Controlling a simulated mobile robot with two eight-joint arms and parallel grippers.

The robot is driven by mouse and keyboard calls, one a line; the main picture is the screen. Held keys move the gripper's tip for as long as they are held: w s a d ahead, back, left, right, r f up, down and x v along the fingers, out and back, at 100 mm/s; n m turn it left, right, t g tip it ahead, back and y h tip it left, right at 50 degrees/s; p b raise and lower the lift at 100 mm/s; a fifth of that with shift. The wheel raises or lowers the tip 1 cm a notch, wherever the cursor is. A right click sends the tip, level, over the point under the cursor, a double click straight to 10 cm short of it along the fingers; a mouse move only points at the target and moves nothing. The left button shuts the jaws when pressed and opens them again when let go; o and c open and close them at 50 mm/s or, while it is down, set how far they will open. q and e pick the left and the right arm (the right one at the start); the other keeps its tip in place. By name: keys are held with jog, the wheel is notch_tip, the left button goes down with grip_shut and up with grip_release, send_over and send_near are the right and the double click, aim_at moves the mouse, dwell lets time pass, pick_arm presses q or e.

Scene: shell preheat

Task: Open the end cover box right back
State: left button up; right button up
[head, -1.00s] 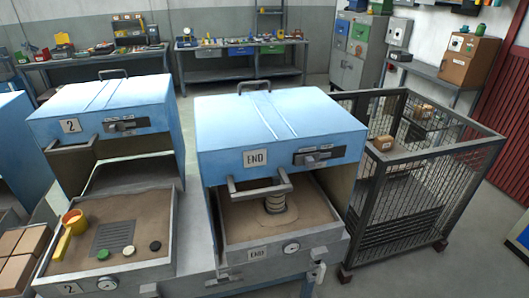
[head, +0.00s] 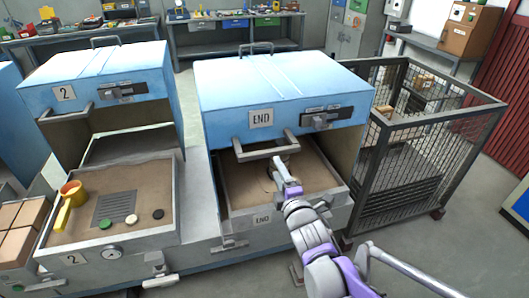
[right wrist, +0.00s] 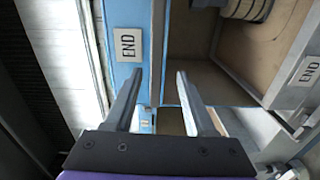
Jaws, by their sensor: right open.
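The END box has a blue cover (head: 285,85) with an END label (head: 261,118) and a grey front handle (head: 264,151). The cover stands raised over a sand tray (head: 228,195), with an open gap between them. My right gripper (head: 280,161) is at the gap, close by the handle's right end. In the right wrist view its two fingers (right wrist: 158,74) are apart and empty, with the cover's END label (right wrist: 127,45) beyond them. I cannot tell whether they touch the handle. A ribbed cylinder (right wrist: 247,8) stands in the tray, mostly hidden by my gripper in the head view. My left gripper is not in view.
A wire cage (head: 425,150) stands close on the right. Workbenches (head: 235,50) line the back. Open floor lies right of the cage.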

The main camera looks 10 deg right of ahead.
jog(key=shift+w+a+r+n, duration=0.1)
jog(key=shift+w+r+n, duration=0.05)
jog(key=shift+w, duration=0.25)
jog(key=shift+w+r+n, duration=0.1)
jog(key=shift+w+n, duration=0.05)
jog(key=shift+w, duration=0.2)
jog(key=w, duration=0.9)
jog(key=shift+w, duration=0.3)
jog(key=shift+a, duration=0.1)
grip_shut()
dwell(0.3)
